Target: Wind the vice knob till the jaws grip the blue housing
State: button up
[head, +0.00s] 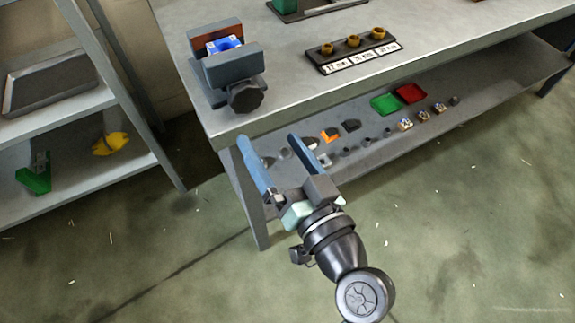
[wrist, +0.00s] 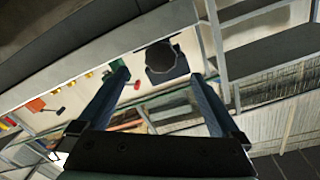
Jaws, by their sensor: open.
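The vice (head: 228,72) stands on the bench top at its near left corner. The blue housing (head: 224,45) sits between the vice jaws; the jaws hide its lower part, and I cannot tell whether they touch it. The dark lobed vice knob (head: 246,97) is on the vice's near side, by the bench edge. My gripper (head: 268,138) is open and empty, in front of the bench edge and short of the knob. In the wrist view the knob (wrist: 161,56) appears between and beyond the two blue fingers of my gripper (wrist: 158,75), apart from both.
A dark rack with several brass pieces (head: 353,41) and labels stands on the bench top (head: 290,93). The lower shelf (head: 365,160) holds green and red trays (head: 410,93) and several small parts. Grey shelving (head: 75,105) stands at left. The floor in front is clear.

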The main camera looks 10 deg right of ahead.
jog(key=shift+b+v, duration=0.65)
jog(key=shift+v, duration=1.2)
jog(key=b+v, duration=0.1)
jog(key=v, duration=1.2)
jog(key=shift+b, duration=0.3)
jog(key=shift+w+r, duration=0.1)
dwell(0.6)
